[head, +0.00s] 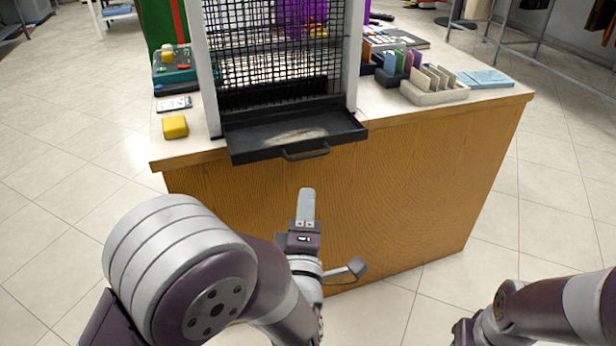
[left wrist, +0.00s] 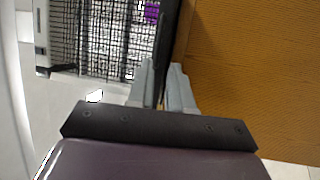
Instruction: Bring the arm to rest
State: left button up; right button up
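My left gripper (head: 306,192) is in front of the wooden counter's front panel (head: 400,180), below the black tray (head: 265,138) in the head view. Its pale fingers lie side by side and look like one slab there. In the left wrist view the two fingers (left wrist: 161,66) are close together, with only a thin gap and nothing held between them. The tray's dark edge shows behind them. My right arm comes in at the lower right of the head view; its gripper is out of the frame.
The tray with its handle (head: 306,154) juts past the counter edge under a black mesh screen (head: 280,45). A yellow block (head: 175,127), a card holder (head: 434,88) and a blue booklet (head: 486,79) sit on the counter. Tiled floor (head: 555,215) is clear at the right.

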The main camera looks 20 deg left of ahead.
pick_arm(q)
jog(key=shift+s+d+f, duration=0.1)
jog(key=shift+s, duration=0.5)
